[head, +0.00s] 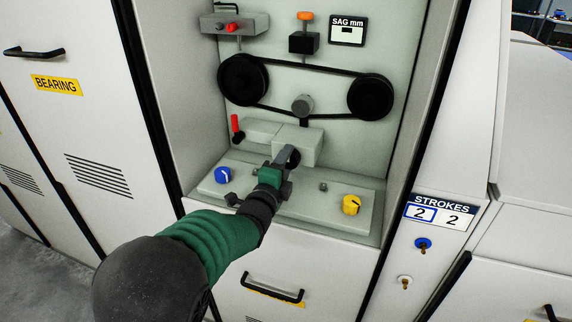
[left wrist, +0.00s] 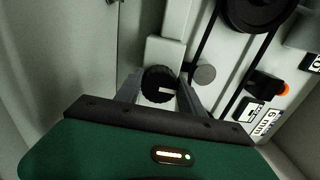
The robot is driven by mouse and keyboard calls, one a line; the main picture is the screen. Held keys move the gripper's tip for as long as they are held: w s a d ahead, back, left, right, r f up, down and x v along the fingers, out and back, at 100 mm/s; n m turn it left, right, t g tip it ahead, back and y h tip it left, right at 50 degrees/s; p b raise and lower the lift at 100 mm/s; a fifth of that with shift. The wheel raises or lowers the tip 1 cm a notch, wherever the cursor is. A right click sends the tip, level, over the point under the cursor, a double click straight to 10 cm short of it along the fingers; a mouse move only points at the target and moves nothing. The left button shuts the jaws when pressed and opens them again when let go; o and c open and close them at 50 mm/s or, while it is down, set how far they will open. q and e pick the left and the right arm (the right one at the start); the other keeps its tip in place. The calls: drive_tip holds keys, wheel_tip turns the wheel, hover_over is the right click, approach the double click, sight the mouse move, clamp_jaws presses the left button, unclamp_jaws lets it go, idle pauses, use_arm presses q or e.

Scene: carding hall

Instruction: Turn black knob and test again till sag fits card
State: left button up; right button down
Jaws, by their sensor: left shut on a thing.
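The black knob (head: 294,157) sits on the front of a pale block in the machine recess. My left gripper (head: 285,163) is shut on it, one finger on each side. In the left wrist view the black knob (left wrist: 158,86) shows between the fingertips, its white mark pointing right. The belt (head: 312,69) runs between two black pulleys, with a grey roller (head: 303,105) at its lower run. An orange-topped black tester (head: 304,42) stands above the belt. The SAG mm card (head: 347,31) hangs on the back wall; its small window is unreadable. My right gripper is not in view.
A red-handled lever (head: 236,126) stands left of the block. The STROKES panel (head: 440,214) on the right shows 2 and 2, the left one framed blue.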

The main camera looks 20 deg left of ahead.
use_arm(q)
drive_tip(key=m, duration=0.3)
drive_tip(key=shift+d+f+m, duration=0.15)
drive_tip(key=shift+f+m, duration=0.15)
drive_tip(key=shift+m, duration=0.1)
drive_tip(key=shift+d+m, duration=0.1)
drive_tip(key=shift+m, duration=2.2)
drive_tip(key=o, duration=1.4)
drive_tip(key=shift+r, duration=0.2)
drive_tip(key=shift+c, duration=0.2)
drive_tip(key=shift+r, duration=0.1)
